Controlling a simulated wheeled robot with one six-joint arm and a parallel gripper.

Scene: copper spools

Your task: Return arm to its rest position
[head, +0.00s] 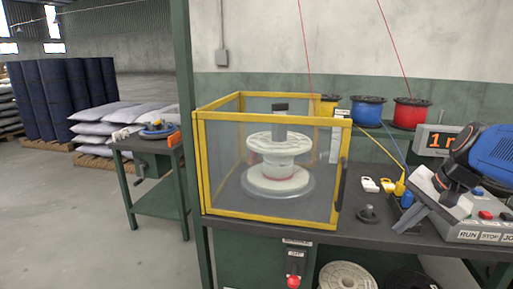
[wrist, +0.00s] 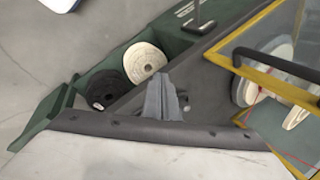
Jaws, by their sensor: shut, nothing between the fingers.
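My gripper (head: 408,222) is at the right in the head view, above the right part of the dark bench (head: 380,160), in front of the control panel. In the wrist view my gripper (wrist: 165,98) shows grey fingers closed together with nothing between them. My blue and black arm comes in from the right edge. A yellow-framed clear enclosure (head: 268,219) stands on the bench left of my gripper, apart from it. Inside it a white spool (head: 278,148) sits upright on a round base. The enclosure's frame (wrist: 268,85) and black handle also show in the wrist view.
A control panel (head: 483,233) with RUN, STOP and JOG labels lies at the right, partly behind my arm. A blue spool (head: 367,112) and red spool (head: 411,113) stand at the back. Padlocks and a dark knob are on the bench. A pale reel (wrist: 144,62) lies below.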

